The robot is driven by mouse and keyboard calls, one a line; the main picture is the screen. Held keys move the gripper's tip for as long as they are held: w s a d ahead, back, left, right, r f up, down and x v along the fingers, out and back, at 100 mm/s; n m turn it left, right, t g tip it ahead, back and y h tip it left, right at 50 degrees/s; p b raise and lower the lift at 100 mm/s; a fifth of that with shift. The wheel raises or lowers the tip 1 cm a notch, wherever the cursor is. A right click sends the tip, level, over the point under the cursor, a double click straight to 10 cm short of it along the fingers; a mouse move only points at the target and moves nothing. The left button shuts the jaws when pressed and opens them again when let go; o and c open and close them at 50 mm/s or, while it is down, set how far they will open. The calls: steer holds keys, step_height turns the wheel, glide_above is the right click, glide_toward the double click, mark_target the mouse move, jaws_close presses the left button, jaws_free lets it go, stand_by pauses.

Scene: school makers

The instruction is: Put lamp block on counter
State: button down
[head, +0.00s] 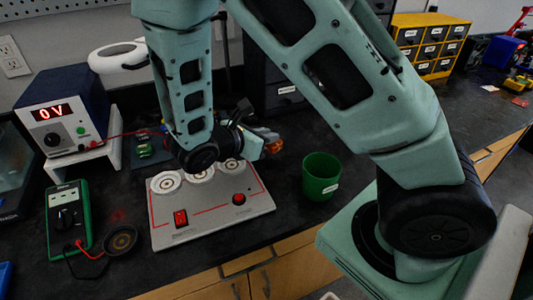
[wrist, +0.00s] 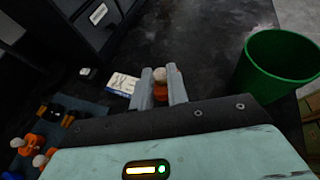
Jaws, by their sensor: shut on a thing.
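My gripper (wrist: 161,90) is shut on the lamp block (wrist: 160,93), an orange piece with a pale round bulb, in the wrist view. In the head view my gripper (head: 262,146) is behind the grey circuit board, with orange (head: 274,147) showing at its tip. The black counter (head: 125,195) runs under everything; bare counter (wrist: 215,45) also shows beyond the fingers in the wrist view. I cannot tell whether the block touches the counter.
A green cup (head: 321,177) stands right of the grey circuit board (head: 210,208). A power supply (head: 60,125) and a green multimeter (head: 68,215) are at left. In the wrist view, other orange pieces (wrist: 35,143) lie on a mat at lower left, and a white card (wrist: 123,84) lies beside the fingers.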

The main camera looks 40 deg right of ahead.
steer(key=shift+f, duration=2.25)
steer(key=shift+f+b, duration=0.2)
steer(key=shift+b, duration=0.15)
steer(key=c, duration=1.4)
jaws_free()
steer(key=shift+o, duration=0.2)
steer(key=shift+r, duration=0.1)
